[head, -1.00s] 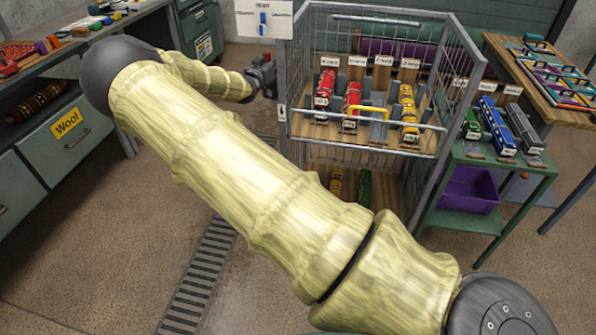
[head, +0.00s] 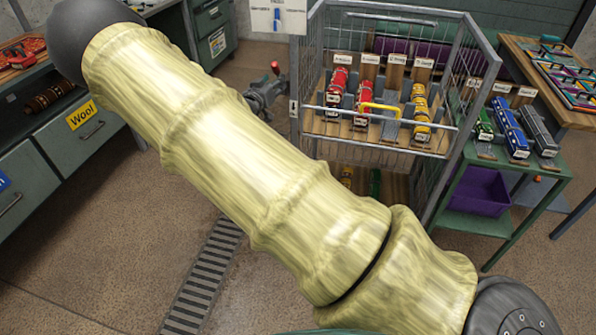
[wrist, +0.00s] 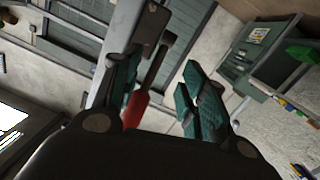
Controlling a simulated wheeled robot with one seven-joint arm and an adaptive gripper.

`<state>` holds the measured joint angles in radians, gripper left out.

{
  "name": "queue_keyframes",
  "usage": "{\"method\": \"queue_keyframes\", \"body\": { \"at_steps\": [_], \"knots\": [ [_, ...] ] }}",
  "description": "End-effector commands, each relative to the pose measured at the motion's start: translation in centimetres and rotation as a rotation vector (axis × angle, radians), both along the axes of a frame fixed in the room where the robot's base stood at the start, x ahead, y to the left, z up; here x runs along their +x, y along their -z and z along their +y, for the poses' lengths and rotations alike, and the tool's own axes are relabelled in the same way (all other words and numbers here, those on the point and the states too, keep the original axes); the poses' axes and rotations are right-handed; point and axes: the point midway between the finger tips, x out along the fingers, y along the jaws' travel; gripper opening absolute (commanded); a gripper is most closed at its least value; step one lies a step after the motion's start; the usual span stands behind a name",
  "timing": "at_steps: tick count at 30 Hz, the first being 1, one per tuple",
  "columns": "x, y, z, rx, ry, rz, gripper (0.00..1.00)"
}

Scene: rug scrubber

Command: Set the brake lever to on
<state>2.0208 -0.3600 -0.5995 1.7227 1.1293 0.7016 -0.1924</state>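A lever with a red grip (wrist: 137,106) and a dark metal shank shows in the wrist view; I take it to be the brake lever. Its red end (head: 275,67) also shows in the head view, at the left side of the wire cage. My gripper (wrist: 160,84) is open, its two green-padded fingers apart. The red grip lies between them in the picture, nearer the left finger; I cannot tell whether they touch. In the head view, my gripper (head: 266,92) is small beside the cage post. No on or off marking is readable.
The wire cage (head: 458,77) holds toy trains on shelves and has a yellow handle (head: 380,108). A white panel with a blue slider (head: 277,20) is above the lever. A green table (head: 525,178) stands right, grey drawers (head: 85,138) left.

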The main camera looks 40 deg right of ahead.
Motion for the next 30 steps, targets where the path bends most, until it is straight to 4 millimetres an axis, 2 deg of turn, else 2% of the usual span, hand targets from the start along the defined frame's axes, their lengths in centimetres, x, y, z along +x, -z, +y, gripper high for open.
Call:
{"method": "queue_keyframes", "body": {
  "at_steps": [13,30],
  "knots": [
    [-3.5,5.8,-0.4,0.030,-0.017,0.126,0.42],
    [-8.4,12.7,0.1,0.080,-0.051,0.283,0.42]
  ]
}}
